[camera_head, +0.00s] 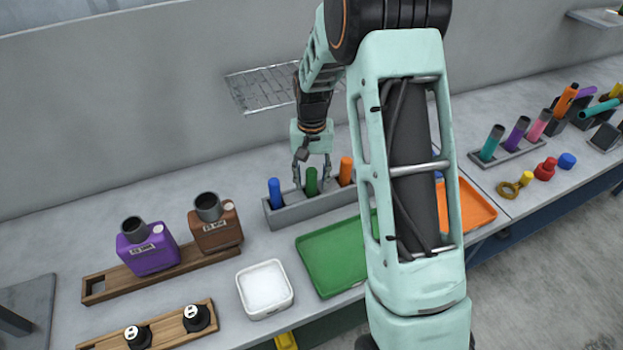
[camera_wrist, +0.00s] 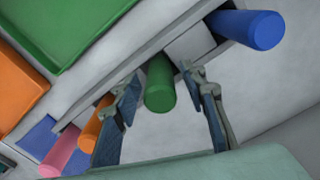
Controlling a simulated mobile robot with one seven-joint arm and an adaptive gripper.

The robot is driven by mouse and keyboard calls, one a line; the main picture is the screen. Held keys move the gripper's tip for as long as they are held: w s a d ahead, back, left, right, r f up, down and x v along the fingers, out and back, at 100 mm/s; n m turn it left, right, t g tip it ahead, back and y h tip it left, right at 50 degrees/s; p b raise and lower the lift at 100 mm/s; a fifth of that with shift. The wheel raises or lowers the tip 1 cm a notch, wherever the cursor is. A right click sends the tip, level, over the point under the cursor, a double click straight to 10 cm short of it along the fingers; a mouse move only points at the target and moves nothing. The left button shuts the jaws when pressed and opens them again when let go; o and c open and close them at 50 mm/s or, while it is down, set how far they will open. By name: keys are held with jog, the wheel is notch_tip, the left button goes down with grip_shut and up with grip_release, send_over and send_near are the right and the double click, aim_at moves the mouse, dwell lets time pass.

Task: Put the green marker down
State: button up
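The green marker (camera_head: 311,181) stands upright in the grey rack (camera_head: 312,211), between a blue marker (camera_head: 275,192) and an orange marker (camera_head: 346,171). My gripper (camera_head: 311,184) is over it, pointing down, with one finger on either side. In the wrist view, the green marker (camera_wrist: 159,88) lies between my two fingers (camera_wrist: 160,80), with a visible gap on both sides. The fingers are spread and hold nothing. The marker's lower end is hidden in the rack.
A green tray (camera_head: 325,262) lies in front of the rack, and an orange tray (camera_head: 468,208) is right of it, partly behind my arm. A white dish (camera_head: 264,288) and a purple canister (camera_head: 146,250) are at left. More markers stand in a rack (camera_head: 508,152) at right.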

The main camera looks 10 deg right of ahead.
notch_tip(320, 180, up, 12)
jog(key=shift+r+b, duration=0.2)
jog(key=shift+b, duration=0.2)
dwell(0.5)
